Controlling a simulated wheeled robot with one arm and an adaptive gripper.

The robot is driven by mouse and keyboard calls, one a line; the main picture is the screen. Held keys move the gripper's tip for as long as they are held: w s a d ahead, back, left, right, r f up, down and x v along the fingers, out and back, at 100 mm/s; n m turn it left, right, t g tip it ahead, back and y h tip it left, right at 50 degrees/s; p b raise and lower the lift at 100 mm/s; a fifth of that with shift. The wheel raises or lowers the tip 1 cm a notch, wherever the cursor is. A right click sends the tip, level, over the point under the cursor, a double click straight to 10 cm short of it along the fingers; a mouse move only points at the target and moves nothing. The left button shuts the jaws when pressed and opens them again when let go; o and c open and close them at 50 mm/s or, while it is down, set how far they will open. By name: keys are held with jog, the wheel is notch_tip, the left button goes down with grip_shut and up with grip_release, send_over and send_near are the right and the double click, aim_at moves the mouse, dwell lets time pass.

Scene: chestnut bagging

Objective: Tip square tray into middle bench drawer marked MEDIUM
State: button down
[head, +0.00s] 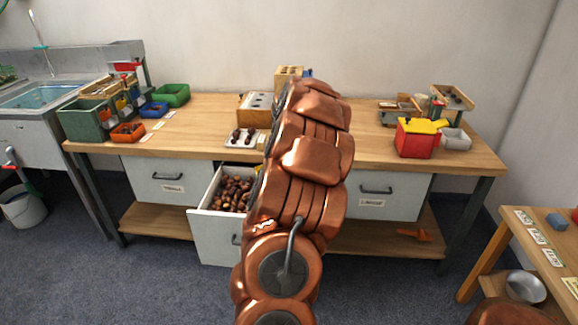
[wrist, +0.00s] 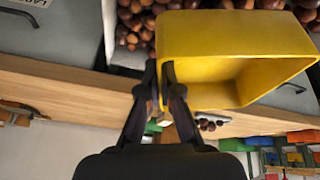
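The yellow square tray (wrist: 235,32) is tilted in the wrist view, its open side partly facing the camera. The part of its inside that shows looks empty. My gripper (wrist: 159,72) is shut on the tray's wall, one black finger on each side of it. The middle bench drawer (head: 216,232) is pulled open and holds many brown chestnuts (head: 232,190). In the wrist view chestnuts (wrist: 130,25) show beside and beyond the tray, so it is over or close by the drawer. My arm hides the gripper and most of the tray in the head view. No MEDIUM label is readable.
Shut drawers stand to the left (head: 160,175) and right (head: 385,200). On the wooden bench top (head: 200,135) are a chestnut board (head: 243,138), coloured bins (head: 172,95) and a red box (head: 416,142). A side table (head: 540,265) stands at right.

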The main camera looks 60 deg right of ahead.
jog(key=shift+t+y+p, duration=0.3)
jog(key=shift+t+p, duration=0.1)
jog(key=shift+p, duration=0.05)
jog(key=s+a+r+b, duration=0.2)
jog(key=s+a+r, duration=0.1)
jog(key=a+r, duration=0.2)
jog(key=shift+r+b, duration=0.3)
jog(key=shift+r, duration=0.6)
jog(key=shift+a, duration=0.1)
